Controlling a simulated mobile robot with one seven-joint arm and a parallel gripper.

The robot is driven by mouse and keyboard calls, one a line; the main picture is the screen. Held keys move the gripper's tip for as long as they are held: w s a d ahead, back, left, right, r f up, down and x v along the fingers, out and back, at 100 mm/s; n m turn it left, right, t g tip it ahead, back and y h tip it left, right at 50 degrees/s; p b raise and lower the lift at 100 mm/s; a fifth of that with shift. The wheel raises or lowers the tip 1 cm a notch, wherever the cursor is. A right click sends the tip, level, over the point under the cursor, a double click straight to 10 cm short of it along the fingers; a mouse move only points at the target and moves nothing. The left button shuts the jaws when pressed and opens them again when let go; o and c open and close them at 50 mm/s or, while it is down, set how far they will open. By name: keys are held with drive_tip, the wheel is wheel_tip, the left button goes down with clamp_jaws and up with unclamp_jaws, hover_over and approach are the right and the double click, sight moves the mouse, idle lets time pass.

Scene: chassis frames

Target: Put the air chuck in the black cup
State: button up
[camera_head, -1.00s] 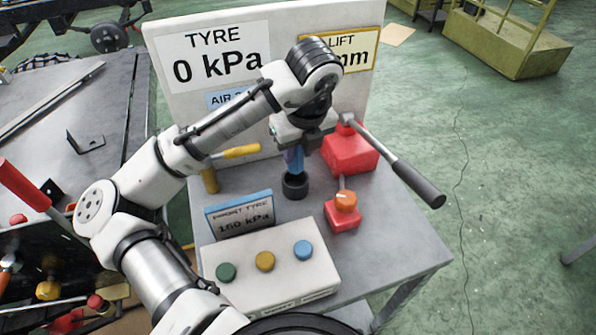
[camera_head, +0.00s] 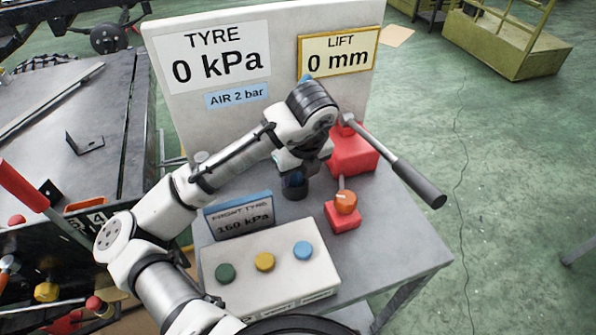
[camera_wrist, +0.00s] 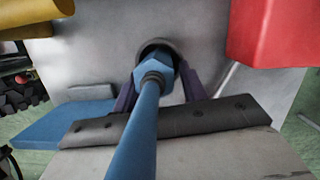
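The air chuck (camera_wrist: 152,75) is a blue hexagonal body with a blue hose running toward the wrist camera. Its far end reaches into the mouth of the black cup (camera_wrist: 160,45) in the wrist view; how deep it sits is hidden. The cup also shows in the head view (camera_head: 295,193), standing on the grey table below my gripper (camera_head: 294,176). The purple fingers of my gripper (camera_wrist: 158,84) lie on both sides of the chuck and appear shut on it. In the head view my wrist covers most of the chuck.
A red block (camera_head: 352,150) with a long black-gripped lever stands close right of the cup. A red base with an orange knob (camera_head: 345,202) is in front right. A button box (camera_head: 270,275) and a blue-edged sign (camera_head: 240,215) are in front. The display board (camera_head: 285,85) is behind.

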drive_tip(key=shift+o, duration=0.6)
drive_tip(key=shift+r, duration=0.1)
drive_tip(key=shift+r, duration=0.15)
drive_tip(key=v, duration=1.1)
drive_tip(key=shift+r+p, duration=0.35)
drive_tip(key=shift+s, duration=0.15)
